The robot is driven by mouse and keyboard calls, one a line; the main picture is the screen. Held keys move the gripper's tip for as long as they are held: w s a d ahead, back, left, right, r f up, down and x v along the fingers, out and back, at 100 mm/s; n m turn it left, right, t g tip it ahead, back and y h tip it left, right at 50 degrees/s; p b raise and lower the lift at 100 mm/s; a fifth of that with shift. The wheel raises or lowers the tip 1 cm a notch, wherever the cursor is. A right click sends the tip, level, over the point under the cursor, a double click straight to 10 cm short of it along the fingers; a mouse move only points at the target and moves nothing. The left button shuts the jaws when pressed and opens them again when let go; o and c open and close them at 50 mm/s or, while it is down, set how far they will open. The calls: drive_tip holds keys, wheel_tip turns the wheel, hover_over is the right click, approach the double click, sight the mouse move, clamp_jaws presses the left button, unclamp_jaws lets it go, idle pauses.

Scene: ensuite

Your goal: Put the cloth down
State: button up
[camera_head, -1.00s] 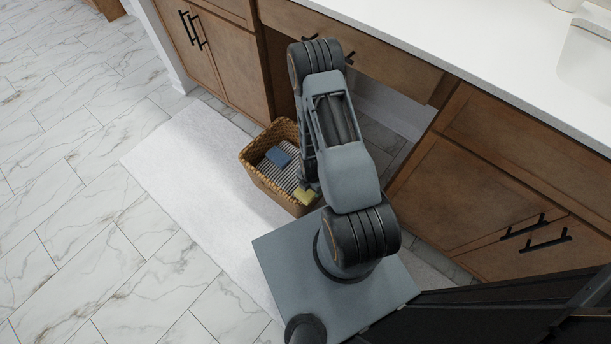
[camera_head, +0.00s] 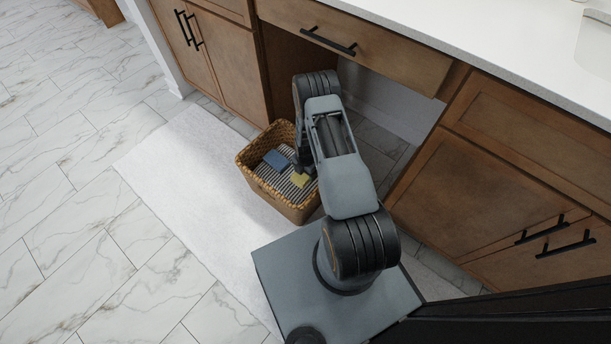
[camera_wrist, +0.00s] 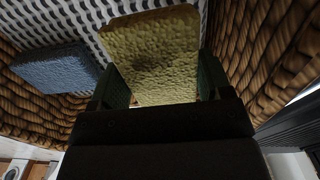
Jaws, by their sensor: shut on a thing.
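The yellow cloth (camera_head: 301,180) is between the fingers of my gripper (camera_wrist: 162,88), which is shut on it. In the wrist view the yellow cloth (camera_wrist: 150,45) reaches out past the fingertips, over a striped surface. A wicker basket (camera_head: 262,188) stands on the floor, and the cloth and gripper are inside its opening. Whether the cloth touches the basket's bottom I cannot tell. In the head view my arm hides part of the basket's right side and most of the gripper.
A blue folded cloth (camera_head: 276,159) lies in the basket, left of the yellow one; it also shows in the wrist view (camera_wrist: 58,72). The basket stands on a white mat (camera_head: 190,165). Wooden cabinets (camera_head: 500,190) flank an open recess behind my arm.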

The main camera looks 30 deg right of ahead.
sight(305, 175)
drive_tip(key=shift+w+d+f, duration=0.1)
drive_tip(key=shift+w+f, duration=0.15)
drive_tip(key=shift+f, duration=0.1)
drive_tip(key=shift+f+b, duration=0.6)
drive_tip(key=shift+f, duration=0.8)
drive_tip(key=shift+f, duration=0.1)
drive_tip(key=o, duration=1)
